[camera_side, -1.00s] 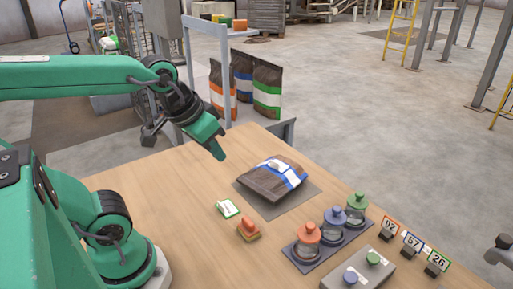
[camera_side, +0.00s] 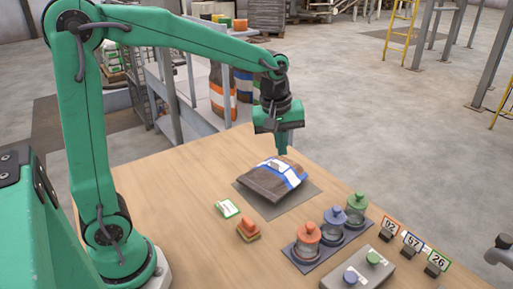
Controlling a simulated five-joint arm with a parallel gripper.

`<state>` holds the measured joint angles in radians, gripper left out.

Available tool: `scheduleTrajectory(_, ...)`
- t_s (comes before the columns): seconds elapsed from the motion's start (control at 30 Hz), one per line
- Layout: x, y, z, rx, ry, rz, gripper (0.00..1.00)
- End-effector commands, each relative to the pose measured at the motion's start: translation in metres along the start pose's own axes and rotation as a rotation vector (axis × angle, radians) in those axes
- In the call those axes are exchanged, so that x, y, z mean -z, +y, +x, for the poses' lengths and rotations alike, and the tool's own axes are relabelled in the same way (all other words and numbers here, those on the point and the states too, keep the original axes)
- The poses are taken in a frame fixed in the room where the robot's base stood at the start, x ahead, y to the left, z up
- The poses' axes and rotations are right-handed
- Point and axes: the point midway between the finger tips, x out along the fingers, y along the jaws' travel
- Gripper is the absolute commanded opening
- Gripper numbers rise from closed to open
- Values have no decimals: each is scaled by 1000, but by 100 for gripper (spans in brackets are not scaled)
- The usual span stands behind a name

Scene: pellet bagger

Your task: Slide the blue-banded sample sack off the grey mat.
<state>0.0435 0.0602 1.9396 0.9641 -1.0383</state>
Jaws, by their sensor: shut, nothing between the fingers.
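The blue-banded sample sack (camera_side: 264,183) is brown with a white and blue band, and it lies on the grey mat (camera_side: 308,190). Mat shows in front of the sack and to its right. My gripper (camera_side: 282,151) is shut and empty, pointing down. In the picture its tip is just above the sack's far right end. I cannot tell whether it touches the sack.
Lidded jars (camera_side: 307,236), a grey button box (camera_side: 357,271) and number tags (camera_side: 411,242) stand front right. Bare table (camera_side: 190,180) lies left of the sack.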

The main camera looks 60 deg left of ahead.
Motion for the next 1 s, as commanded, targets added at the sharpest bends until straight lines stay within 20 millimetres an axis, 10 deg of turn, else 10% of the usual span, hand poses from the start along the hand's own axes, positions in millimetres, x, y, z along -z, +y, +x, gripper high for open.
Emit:
scheduleTrajectory(0.6, 23, 62, 106, 159, -46, -507, 0)
scheduleTrajectory(1.0, 24, 66, 119, 175, -45, -564, 0)
